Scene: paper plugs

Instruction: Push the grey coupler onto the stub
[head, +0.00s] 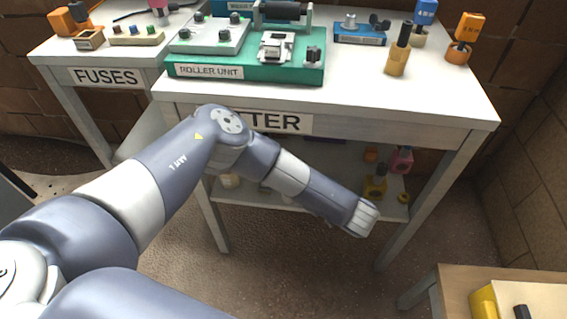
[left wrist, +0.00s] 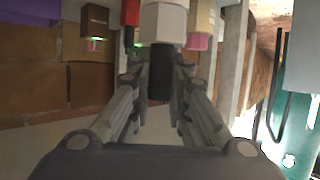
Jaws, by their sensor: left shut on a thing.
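In the left wrist view my left gripper (left wrist: 160,66) is shut on a dark cylindrical piece (left wrist: 160,86) between its fingers. I cannot tell whether this piece is the grey coupler. I cannot pick out the stub for certain. My right gripper is not in view.
The white table (head: 440,105) carries a green roller unit (head: 240,72), a blue base (head: 358,38) with small parts, and yellow and orange plugs at the right. The lower shelf (head: 290,200) holds yellow and pink pieces. A wooden bench (head: 450,280) stands at bottom right.

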